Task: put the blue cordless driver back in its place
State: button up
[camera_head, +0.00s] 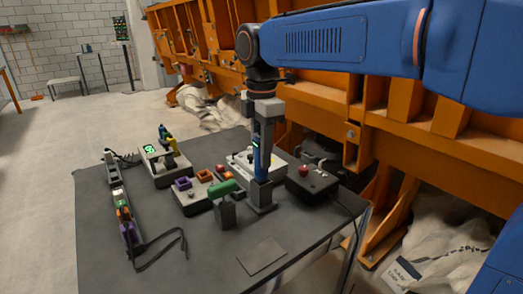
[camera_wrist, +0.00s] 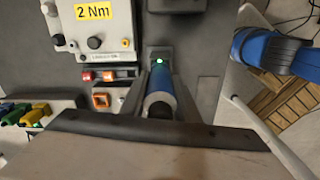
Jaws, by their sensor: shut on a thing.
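The blue cordless driver (camera_head: 261,164) is upright between the fingers of my gripper (camera_head: 263,148), which is shut on it. A grey block (camera_head: 262,199) is directly below the driver's blue body; I cannot tell whether it is part of the driver or a holder under it. In the wrist view, the driver's blue body (camera_wrist: 161,80) with a pale grey end lies between the two dark fingers of my gripper (camera_wrist: 159,92), and a small green light shows just beyond it. The fingers hide part of the driver.
The dark table (camera_head: 210,262) carries a green tool (camera_head: 222,188) on a grey block just left of the driver. A dark box with a red knob (camera_head: 304,170) is at right. A light box labelled 2 Nm (camera_wrist: 95,25) is close by. A square plate (camera_head: 262,256) lies in front.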

jog(key=shift+f, duration=0.25)
jog(key=o, duration=1.7)
jog(key=shift+r, duration=4)
jog(key=shift+d, duration=0.1)
jog(key=s+d+f+m+t, duration=0.1)
jog(key=s+d+f+m, duration=0.3)
jog(key=d+m, duration=0.3)
jog(key=s+d+f+m+t, duration=0.1)
jog(key=s+d+f+m, duration=0.35)
jog(key=d, duration=0.55)
jog(key=s+d+f+m+t, duration=0.1)
jog(key=s+d+f+m, duration=0.2)
jog(key=s+f, duration=0.1)
jog(key=s+d+f+m+t, duration=0.1)
jog(key=s+d+f+m, duration=0.2)
jog(key=f, duration=0.3)
jog(key=s+d+f+m, duration=0.3)
jog(key=s+f+m, duration=0.1)
jog(key=s+m, duration=0.1)
jog(key=shift+s+d+f+m+t, duration=0.1)
jog(key=shift+d+f+m+t, duration=0.15)
jog(key=shift+d+f+t, duration=0.15)
